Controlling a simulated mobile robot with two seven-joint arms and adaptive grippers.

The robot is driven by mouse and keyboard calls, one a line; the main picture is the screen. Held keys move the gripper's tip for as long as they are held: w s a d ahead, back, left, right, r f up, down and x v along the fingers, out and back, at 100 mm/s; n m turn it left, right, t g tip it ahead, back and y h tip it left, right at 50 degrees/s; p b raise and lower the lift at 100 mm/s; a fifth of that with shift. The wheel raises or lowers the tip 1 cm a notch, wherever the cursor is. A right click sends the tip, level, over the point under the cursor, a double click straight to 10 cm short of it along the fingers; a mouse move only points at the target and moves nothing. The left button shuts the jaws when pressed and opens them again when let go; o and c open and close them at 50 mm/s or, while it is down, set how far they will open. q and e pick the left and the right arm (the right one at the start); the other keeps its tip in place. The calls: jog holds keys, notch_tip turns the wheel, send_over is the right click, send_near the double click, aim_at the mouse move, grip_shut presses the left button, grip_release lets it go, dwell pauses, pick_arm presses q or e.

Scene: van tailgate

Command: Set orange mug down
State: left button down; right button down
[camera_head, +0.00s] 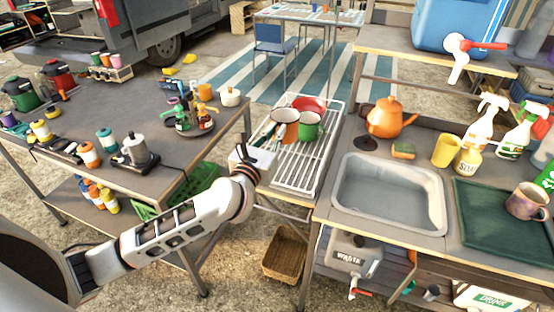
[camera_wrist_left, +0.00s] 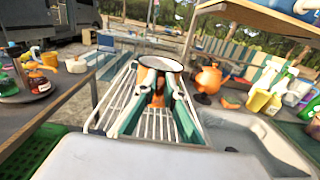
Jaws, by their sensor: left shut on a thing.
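The orange mug (camera_head: 285,116), with a pale inside and dark rim, is over the dish rack (camera_head: 298,180). My left gripper (camera_head: 268,142) reaches in from the left and is shut on it. In the left wrist view the mug's rim (camera_wrist_left: 160,63) is up, and its orange side shows between the fingers (camera_wrist_left: 160,100). I cannot tell whether its base touches the rack. A green mug (camera_head: 310,125) stands just right of it in the rack, with a red dish (camera_head: 311,104) behind. My right gripper is not in view.
The rack's front half is bare wire. Right of it are the grey sink (camera_head: 390,195), an orange kettle (camera_head: 387,120) and a sponge (camera_head: 403,151). A table (camera_head: 180,103) with bottles and a moka pot (camera_head: 138,150) stands left. A basket (camera_head: 286,255) sits on the ground.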

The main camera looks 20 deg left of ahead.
pick_arm(q)
notch_tip(320, 180, down, 8)
jog(key=shift+f+b, duration=0.25)
jog(key=shift+b, duration=0.55)
jog(key=shift+f, duration=0.45)
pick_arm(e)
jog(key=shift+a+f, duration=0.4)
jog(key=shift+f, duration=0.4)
pick_arm(q)
jog(key=shift+f, duration=0.15)
jog(key=c, duration=2.5)
grip_release()
jog(key=shift+f, duration=0.1)
jog(key=o, duration=0.4)
jog(key=shift+c, duration=0.2)
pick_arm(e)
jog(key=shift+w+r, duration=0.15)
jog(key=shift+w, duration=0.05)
